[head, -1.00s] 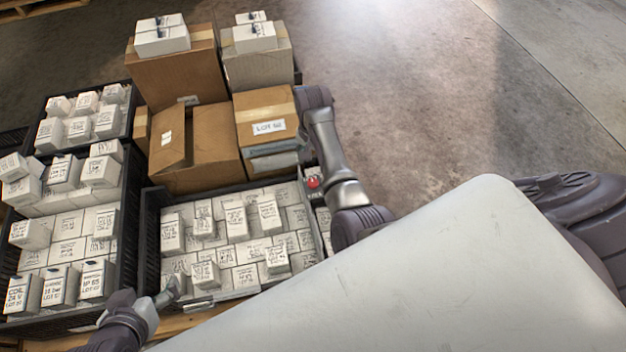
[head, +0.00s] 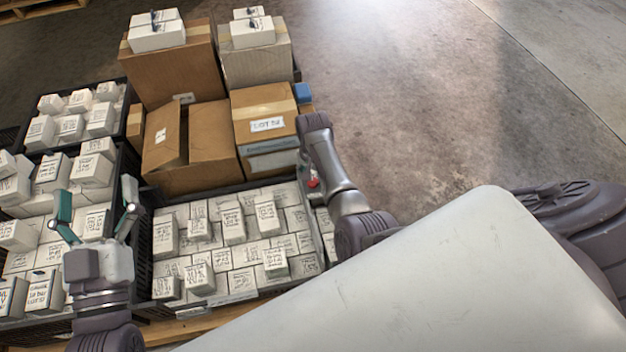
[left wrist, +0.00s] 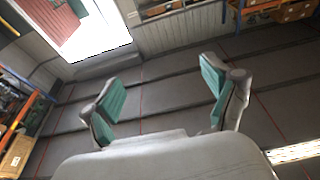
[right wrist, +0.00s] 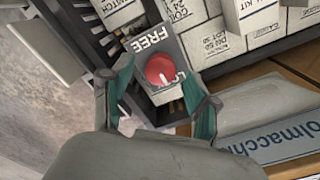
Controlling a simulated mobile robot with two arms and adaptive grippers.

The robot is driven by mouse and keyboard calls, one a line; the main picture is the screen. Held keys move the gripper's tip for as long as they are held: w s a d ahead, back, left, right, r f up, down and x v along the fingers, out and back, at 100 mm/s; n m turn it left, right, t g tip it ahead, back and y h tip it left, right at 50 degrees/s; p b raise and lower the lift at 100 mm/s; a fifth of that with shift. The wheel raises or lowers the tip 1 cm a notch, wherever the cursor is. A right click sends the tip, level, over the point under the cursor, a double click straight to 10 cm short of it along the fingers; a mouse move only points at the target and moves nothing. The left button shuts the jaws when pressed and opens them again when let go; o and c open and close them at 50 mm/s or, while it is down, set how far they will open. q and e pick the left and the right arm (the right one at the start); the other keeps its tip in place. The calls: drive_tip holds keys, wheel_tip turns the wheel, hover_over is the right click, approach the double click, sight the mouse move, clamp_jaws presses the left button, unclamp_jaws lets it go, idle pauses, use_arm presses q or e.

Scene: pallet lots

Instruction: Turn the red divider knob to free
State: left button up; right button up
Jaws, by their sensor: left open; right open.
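The red knob (right wrist: 163,70) sits on a grey plate marked FREE (right wrist: 150,40); a second word, partly hidden by the knob, looks like LOCK. A white mark on the knob points toward that second word. My right gripper (right wrist: 158,76) is open, its teal-padded fingers on either side of the knob; I cannot tell whether they touch it. In the head view the knob (head: 313,183) shows small beside my right arm, which hides most of that gripper. My left gripper (head: 97,200) is open and empty above the white boxes at left; its fingers also show in the left wrist view (left wrist: 161,80).
A black crate of white boxes (head: 147,252) stands left of the knob. Cardboard boxes (head: 212,140) are stacked behind it. More crates of white boxes fill the left. Open concrete floor (head: 420,90) lies to the right.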

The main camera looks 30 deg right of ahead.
drive_tip(key=shift+f, duration=0.4)
use_arm(q)
drive_tip(key=shift+s+r+t+h, duration=0.25)
drive_tip(key=shift+r+t+h, duration=0.25)
drive_tip(key=shift+r, duration=0.4)
use_arm(e)
drive_tip(key=shift+c, duration=0.3)
